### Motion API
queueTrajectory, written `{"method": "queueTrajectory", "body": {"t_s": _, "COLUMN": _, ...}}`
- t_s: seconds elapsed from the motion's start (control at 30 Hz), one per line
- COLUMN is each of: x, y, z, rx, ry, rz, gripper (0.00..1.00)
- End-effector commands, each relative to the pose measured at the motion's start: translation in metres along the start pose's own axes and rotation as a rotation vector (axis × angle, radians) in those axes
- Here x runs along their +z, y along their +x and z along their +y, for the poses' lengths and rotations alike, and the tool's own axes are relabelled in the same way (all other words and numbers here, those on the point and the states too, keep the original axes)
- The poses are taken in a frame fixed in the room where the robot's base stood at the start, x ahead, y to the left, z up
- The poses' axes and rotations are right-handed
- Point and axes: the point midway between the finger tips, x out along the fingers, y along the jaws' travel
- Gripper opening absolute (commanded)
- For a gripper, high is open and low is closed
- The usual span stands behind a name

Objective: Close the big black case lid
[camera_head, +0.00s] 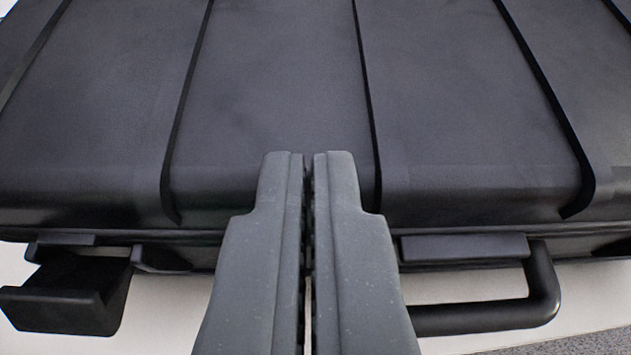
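The big black case fills most of the view, with its ribbed lid (280,90) lying flat across the top. The lid's front edge runs along the case body, with only a thin dark seam showing between them. A black latch (70,292) sticks out at the front left, and a black carrying handle (500,312) is at the front right. My gripper (308,156) is in the lower middle, its two fingers side by side with only a narrow slit between them and nothing held. The fingertips overlap the lid's front edge; I cannot tell whether they touch it.
A pale surface (165,318) shows below the front of the case. A grey speckled floor (575,343) shows at the lower right corner. The back of the case is out of view.

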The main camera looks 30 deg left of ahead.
Motion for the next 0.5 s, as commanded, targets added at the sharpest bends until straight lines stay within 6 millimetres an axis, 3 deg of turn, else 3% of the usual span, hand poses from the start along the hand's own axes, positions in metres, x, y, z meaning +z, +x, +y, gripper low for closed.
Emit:
{"method": "queueTrajectory", "body": {"t_s": 0.03, "x": 0.035, "y": 0.007, "z": -0.012, "rx": -0.036, "ry": 0.022, "rz": -0.072, "gripper": 0.00}}
{"method": "queueTrajectory", "body": {"t_s": 0.5, "x": 0.041, "y": 0.019, "z": -0.009, "rx": -0.043, "ry": 0.030, "rz": -0.088, "gripper": 0.00}}
